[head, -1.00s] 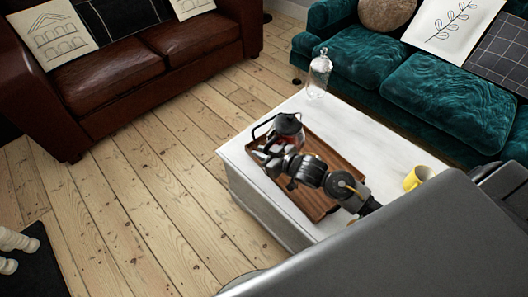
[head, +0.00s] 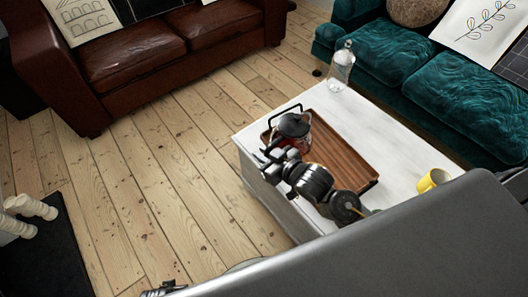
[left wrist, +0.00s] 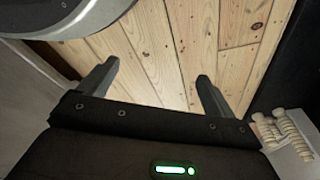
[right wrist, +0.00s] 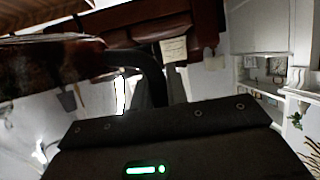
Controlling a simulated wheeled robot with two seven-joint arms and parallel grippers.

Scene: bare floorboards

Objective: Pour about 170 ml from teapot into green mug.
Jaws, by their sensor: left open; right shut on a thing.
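The teapot (head: 292,126) has clear glass with reddish-brown liquid, a dark lid and a dark handle. It shows over the left end of the wooden tray (head: 345,137); whether it touches the tray I cannot tell. My right gripper (head: 272,160) is shut on the teapot, at its near side. In the right wrist view the fingers (right wrist: 152,92) close on a dark handle part (right wrist: 140,60), with the teapot's reddish body at the left. My left gripper (left wrist: 155,88) is open and empty above floorboards. I see no green mug; a yellow mug (head: 432,180) stands on the table.
The white table (head: 388,133) is mostly clear right of the tray. A clear glass bottle-like object (head: 341,66) stands at its far corner. A teal sofa (head: 445,90) lies behind, a brown leather sofa (head: 150,55) at left. Open floorboards (head: 150,190) lie left of the table.

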